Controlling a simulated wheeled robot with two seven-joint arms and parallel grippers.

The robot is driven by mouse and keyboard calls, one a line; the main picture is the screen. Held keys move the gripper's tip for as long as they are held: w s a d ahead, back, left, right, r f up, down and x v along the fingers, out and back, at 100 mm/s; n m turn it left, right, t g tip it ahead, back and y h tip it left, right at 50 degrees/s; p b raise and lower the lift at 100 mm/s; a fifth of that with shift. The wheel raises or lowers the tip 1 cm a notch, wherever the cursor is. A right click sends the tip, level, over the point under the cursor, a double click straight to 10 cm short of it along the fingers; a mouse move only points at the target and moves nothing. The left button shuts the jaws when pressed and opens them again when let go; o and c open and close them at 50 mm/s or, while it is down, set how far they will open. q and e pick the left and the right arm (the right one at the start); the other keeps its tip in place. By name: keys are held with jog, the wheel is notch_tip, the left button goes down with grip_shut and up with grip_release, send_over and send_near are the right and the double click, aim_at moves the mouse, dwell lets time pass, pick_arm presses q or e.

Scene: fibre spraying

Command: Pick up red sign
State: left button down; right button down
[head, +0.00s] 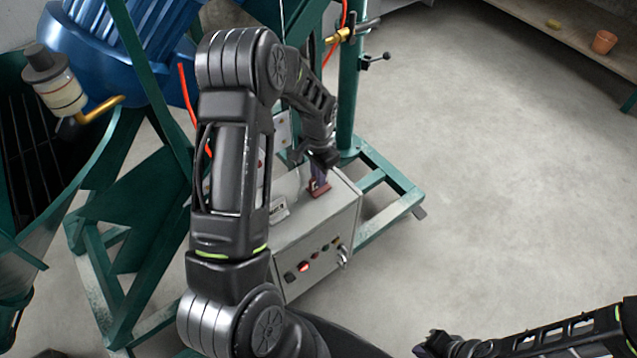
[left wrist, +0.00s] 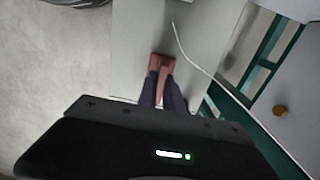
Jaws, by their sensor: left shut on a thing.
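The red sign (head: 319,189) is a small dark red piece at the top of the grey control box (head: 318,222). My left gripper (head: 318,178) reaches down onto it from above and is shut on it. In the left wrist view the red sign (left wrist: 160,63) sits at the fingertips of my left gripper (left wrist: 161,80), over the pale box top. I cannot tell whether the sign touches the box. My right gripper (head: 432,345) is at the bottom edge of the head view, apart from the box; its fingers are too unclear to judge.
The box has buttons and a red light on its front. A green frame (head: 385,180) stands around it, with a blue motor (head: 130,50) at upper left. A thin pale cable (left wrist: 190,55) runs near the sign. A shelf with a clay pot (head: 603,42) is far right. Open floor lies right.

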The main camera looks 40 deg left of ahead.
pick_arm(q)
jog(key=shift+r, duration=0.1)
notch_tip(320, 180, up, 10)
jog(key=shift+f, duration=0.1)
dwell(0.5)
dwell(0.4)
jog(key=s+r+n+p, duration=0.2)
jog(key=r+n+p, duration=0.3)
jog(key=r, duration=1.3)
jog(key=s+a+r+n+p, duration=0.1)
jog(key=r+n+p, duration=0.5)
jog(key=r, duration=1.3)
jog(key=s+p, duration=0.1)
jog(key=p, duration=0.3)
jog(key=shift+a, duration=0.25)
jog(key=shift+f, duration=0.1)
